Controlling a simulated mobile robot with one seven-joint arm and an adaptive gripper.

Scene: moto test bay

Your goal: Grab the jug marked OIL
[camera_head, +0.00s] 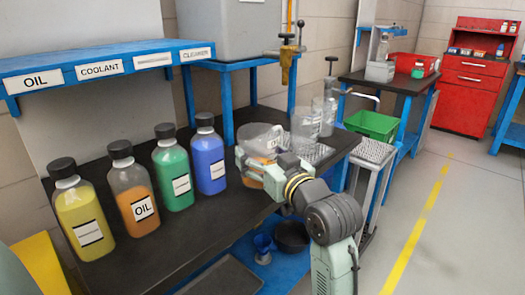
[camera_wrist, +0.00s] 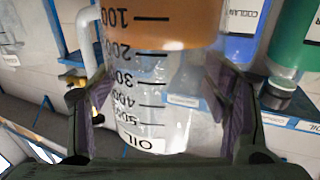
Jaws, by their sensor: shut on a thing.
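The jug marked OIL (camera_wrist: 150,112) is clear with a black scale and orange liquid. It appears upside down in the wrist view, its OIL label near the picture's bottom and a pale handle at left. In the head view the jug (camera_head: 256,140) is near the bench's front edge, partly hidden by my gripper (camera_head: 268,165). In the wrist view my gripper (camera_wrist: 160,86) has one finger on each side of the jug and is shut on it. I cannot tell whether the jug touches the bench.
Yellow (camera_head: 82,215), orange OIL (camera_head: 132,200), green (camera_head: 172,175) and blue (camera_head: 209,160) bottles stand left on the dark bench (camera_head: 165,245). Clear jugs (camera_head: 306,122) stand behind my gripper. A blue labelled shelf (camera_head: 110,68) overhangs the bottles. A green crate (camera_head: 371,125) is at right.

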